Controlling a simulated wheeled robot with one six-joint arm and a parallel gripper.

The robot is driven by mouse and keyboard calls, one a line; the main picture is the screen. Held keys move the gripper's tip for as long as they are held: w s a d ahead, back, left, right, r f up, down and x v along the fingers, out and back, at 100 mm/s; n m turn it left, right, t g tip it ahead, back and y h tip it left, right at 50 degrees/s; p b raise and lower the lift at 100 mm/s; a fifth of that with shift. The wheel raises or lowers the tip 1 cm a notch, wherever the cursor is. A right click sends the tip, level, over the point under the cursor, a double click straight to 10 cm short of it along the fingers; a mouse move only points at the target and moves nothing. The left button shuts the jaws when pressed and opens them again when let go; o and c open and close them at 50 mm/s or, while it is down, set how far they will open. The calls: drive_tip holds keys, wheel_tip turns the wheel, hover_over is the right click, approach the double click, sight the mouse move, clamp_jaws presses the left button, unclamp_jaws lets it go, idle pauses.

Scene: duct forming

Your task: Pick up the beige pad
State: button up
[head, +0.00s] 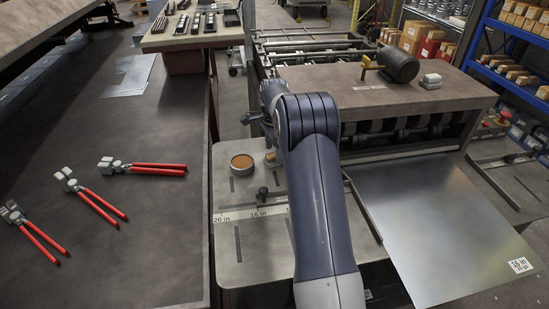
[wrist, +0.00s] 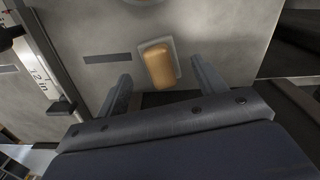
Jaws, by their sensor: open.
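The beige pad (wrist: 159,66) lies on a pale backing or tray on the metal plate, and in the wrist view it sits just beyond and between my fingers. In the head view a small part of the pad (head: 271,158) shows at the left edge of my arm, which hides the rest. My gripper (wrist: 163,83) is open, with one finger on each side of the pad and nothing between them touching it that I can see. In the head view the fingers are hidden behind my arm.
A round tin (head: 242,165) with orange-brown contents stands left of the pad. A ruled scale (head: 255,214) with a dark knob crosses the plate. A sheet of metal (head: 440,225) lies at the right. Red-handled tools (head: 145,168) lie on the dark table at left.

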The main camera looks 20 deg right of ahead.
sight(274, 154)
drive_tip(key=shift+f, duration=1.4)
drive_tip(key=shift+c, duration=0.4)
drive_tip(key=c, duration=1)
drive_tip(key=shift+r, duration=0.1)
wheel_tip(274, 154, up, 18)
drive_tip(key=shift+f, duration=0.1)
